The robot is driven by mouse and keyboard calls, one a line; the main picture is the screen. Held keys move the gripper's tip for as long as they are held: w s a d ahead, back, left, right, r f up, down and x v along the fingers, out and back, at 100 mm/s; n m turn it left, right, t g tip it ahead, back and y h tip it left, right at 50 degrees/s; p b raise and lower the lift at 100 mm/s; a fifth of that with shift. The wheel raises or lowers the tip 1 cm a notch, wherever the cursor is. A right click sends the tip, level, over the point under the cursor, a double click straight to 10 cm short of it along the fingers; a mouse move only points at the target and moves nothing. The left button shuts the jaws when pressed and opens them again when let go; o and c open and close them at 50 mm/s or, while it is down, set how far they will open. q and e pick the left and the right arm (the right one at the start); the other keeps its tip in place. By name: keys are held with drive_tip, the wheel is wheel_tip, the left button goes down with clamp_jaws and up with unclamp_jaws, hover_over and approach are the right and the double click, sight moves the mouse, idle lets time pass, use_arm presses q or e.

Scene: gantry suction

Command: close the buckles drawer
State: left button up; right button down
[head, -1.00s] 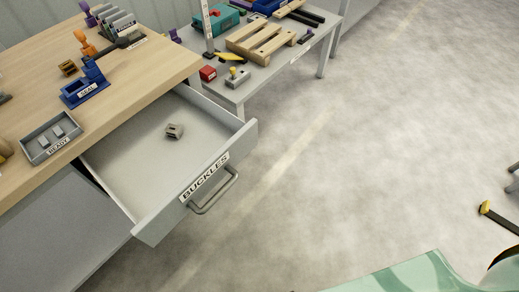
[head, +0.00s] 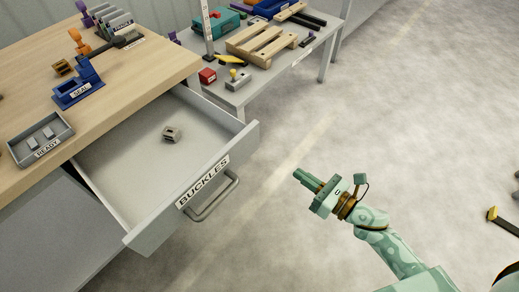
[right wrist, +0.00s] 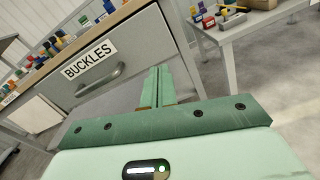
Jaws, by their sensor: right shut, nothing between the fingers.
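The buckles drawer (head: 222,172) stands pulled out from the wooden-topped bench, with a grey bar handle (head: 217,196) and a BUCKLES label on its front. One small grey buckle (head: 172,134) lies inside it. My right gripper (head: 300,178) is shut and empty, in front of the drawer and to the right of the handle, apart from it. In the right wrist view the shut fingers (right wrist: 157,86) point toward the drawer front (right wrist: 110,62), with the handle (right wrist: 100,80) to their left. My left gripper is not in view.
The wooden bench top (head: 140,70) carries a READY tray (head: 41,139), a blue SEAL fixture (head: 78,88) and other small items. A grey table (head: 262,76) with a wooden pallet (head: 262,43) stands behind.

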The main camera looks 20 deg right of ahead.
drive_tip(key=n, duration=0.3)
use_arm(q)
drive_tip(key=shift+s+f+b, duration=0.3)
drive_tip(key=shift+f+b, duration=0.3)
drive_tip(key=shift+b, duration=0.1)
use_arm(e)
approach(251, 144)
drive_tip(key=shift+y, duration=0.3)
drive_tip(key=x, duration=0.7)
drive_tip(key=shift+d+f, duration=0.15)
drive_tip(key=shift+f, duration=0.05)
